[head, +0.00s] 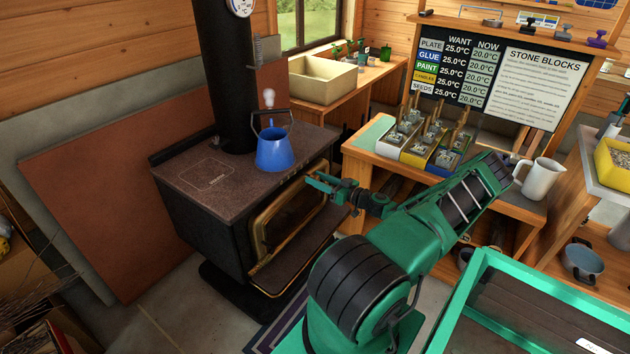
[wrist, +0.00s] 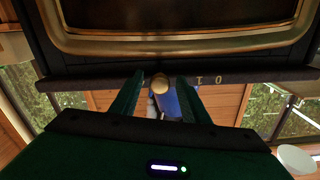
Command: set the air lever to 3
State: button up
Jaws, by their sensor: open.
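The air lever's round brass knob (wrist: 160,85) shows in the wrist view at the dark front edge of the stove (wrist: 240,77). It lies between the fingertips of my gripper (wrist: 157,84), which are apart, with a gap on either side. I cannot tell whether either finger touches it. The digits 0 and 1 show on the edge, right of the right finger; other marks are hidden or too dark to read, so the lever's setting is unclear. In the head view my gripper (head: 317,186) is at the front of the black stove (head: 200,228), and the lever cannot be made out.
A blue kettle (head: 274,150) stands on the stove top near its front edge, and part of it (wrist: 176,104) shows behind the knob. The glass door (head: 290,212) has a brass frame.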

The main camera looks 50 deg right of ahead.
jog(key=s, duration=1)
jog(key=shift+d, duration=0.4)
jog(key=w+a+r+n+g+y, duration=0.1)
jog(key=a+r+n+g+y, duration=0.15)
jog(key=a+g, duration=0.5)
jog(key=w+a+r+n+g+y, duration=0.1)
jog(key=a+r+g+y, duration=0.3)
jog(key=a, duration=0.6)
jog(key=s+a+r+m+g+h, duration=0.3)
jog(key=s+a+r, duration=0.5)
jog(key=r, duration=0.3)
jog(key=s+a+r+m+g+h, duration=0.3)
jog(key=s+a+r+m+h, duration=0.2)
jog(key=s+a+r, duration=0.4)
notch_tip(320, 180, up, 3)
jog(key=shift+s+r, duration=0.1)
jog(key=shift+s, duration=1.15)
jog(key=shift+m+g, duration=0.25)
jog(key=shift+g, duration=0.1)
